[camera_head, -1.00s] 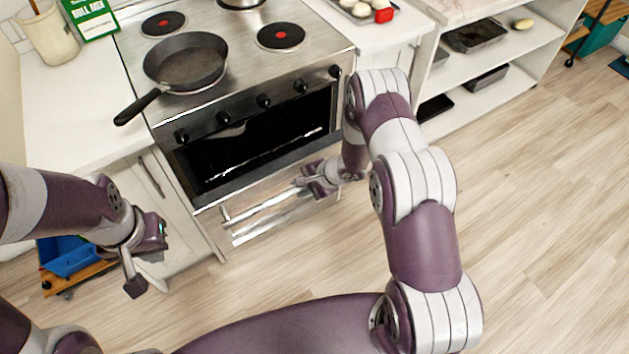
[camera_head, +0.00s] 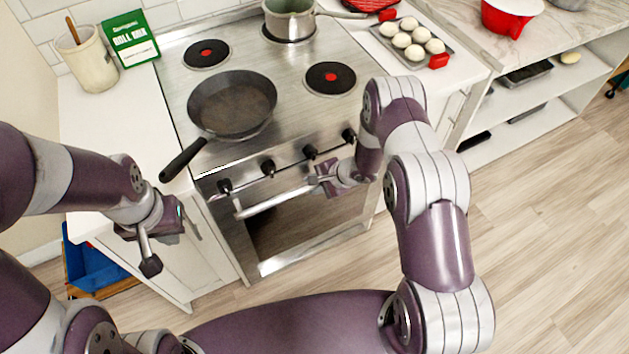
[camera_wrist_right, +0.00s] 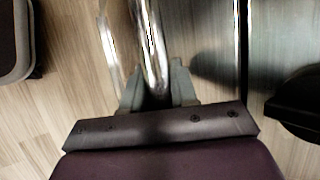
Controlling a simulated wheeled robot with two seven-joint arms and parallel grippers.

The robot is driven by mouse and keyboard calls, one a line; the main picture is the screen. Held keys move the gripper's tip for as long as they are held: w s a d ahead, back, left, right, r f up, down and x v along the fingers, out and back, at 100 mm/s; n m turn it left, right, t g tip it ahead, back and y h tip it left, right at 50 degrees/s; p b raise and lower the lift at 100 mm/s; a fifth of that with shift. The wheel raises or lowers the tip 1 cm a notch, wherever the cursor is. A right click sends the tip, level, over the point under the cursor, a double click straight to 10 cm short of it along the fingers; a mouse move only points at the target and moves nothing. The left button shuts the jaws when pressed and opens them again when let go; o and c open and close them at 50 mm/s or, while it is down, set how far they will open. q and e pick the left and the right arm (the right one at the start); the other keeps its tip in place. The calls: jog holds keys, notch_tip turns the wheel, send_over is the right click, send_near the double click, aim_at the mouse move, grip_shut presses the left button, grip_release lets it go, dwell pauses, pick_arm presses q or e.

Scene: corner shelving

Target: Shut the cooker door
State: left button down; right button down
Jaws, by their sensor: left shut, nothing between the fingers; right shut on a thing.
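The cooker (camera_head: 222,165) stands against the wall with black knobs along its front. Its oven door (camera_head: 300,226), steel with a dark window, stands upright or nearly so below the knobs. In the right wrist view a narrow dark line (camera_wrist_right: 243,60) runs beside the door; I cannot tell whether a small gap remains. My right gripper (camera_head: 318,183) is shut on the door's bar handle (camera_head: 272,202), near its right end. The handle (camera_wrist_right: 150,50) runs between the fingers (camera_wrist_right: 157,88) in the wrist view. My left gripper (camera_head: 150,264) is shut and empty, left of the cooker.
A frying pan (camera_head: 232,104) sits on the hob, its handle jutting over the front edge. A pot (camera_head: 290,20) stands behind. A tray of dough balls (camera_head: 412,42) lies on the right counter. Floor (camera_head: 540,220) is clear at right.

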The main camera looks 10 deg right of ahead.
jog(key=shift+s+f, duration=0.1)
jog(key=c, duration=1)
grip_release()
jog(key=shift+o, duration=0.2)
jog(key=shift+w, duration=0.25)
jog(key=v, duration=1.2)
jog(key=shift+s+d+r+p, duration=0.15)
jog(key=shift+s+r+p, duration=0.15)
jog(key=shift+p, duration=0.1)
